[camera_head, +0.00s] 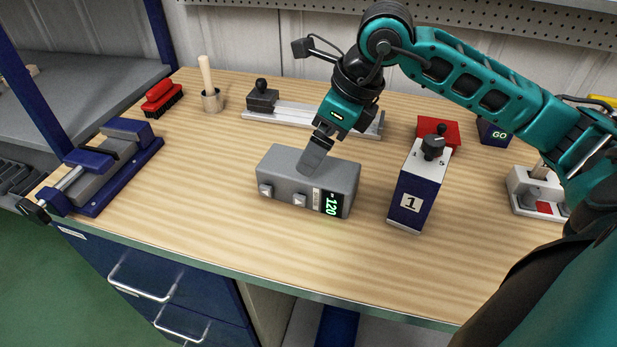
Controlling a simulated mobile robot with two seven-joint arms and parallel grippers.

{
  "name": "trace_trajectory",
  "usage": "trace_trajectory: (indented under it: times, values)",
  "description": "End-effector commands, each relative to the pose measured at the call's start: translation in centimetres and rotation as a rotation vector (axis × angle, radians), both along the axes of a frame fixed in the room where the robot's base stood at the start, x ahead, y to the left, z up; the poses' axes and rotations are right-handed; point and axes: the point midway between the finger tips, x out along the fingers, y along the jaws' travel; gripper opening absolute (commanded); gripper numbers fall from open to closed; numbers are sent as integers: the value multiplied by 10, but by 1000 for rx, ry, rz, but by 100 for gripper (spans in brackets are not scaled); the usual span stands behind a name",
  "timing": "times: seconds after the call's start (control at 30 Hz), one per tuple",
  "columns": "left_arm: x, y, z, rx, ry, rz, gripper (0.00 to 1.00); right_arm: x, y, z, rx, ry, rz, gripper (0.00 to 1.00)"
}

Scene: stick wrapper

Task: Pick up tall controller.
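A tall, upright blue box with a white top, a dark knob and a "1" label (411,203) stands right of the middle of the table. It is the tallest controller-like box in view. A lower, wide grey box with a green "120" display (285,182) lies to its left. My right gripper (312,162) points down at the grey box's top, its fingertips overlapping it in the picture. The fingers show as one narrow shape, so I cannot tell whether they are open, shut or touching the box. My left gripper is not in view.
A blue vise (112,165) is at the left. A red brush (161,97), a cup with a wooden handle (212,101) and a metal slide rail (295,118) are behind. A red box (440,128) and a "GO" box (494,131) stand behind right.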

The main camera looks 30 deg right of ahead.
Motion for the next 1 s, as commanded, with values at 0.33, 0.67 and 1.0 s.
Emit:
trace_trajectory:
  times: [0.33,0.67,1.0]
  values:
    - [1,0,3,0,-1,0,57,9,11,-44,2,2,1,100]
    - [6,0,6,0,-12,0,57,9,11,-46,0,1,0,100]
    - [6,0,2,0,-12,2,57,9,11,-48,0,1,0,100]
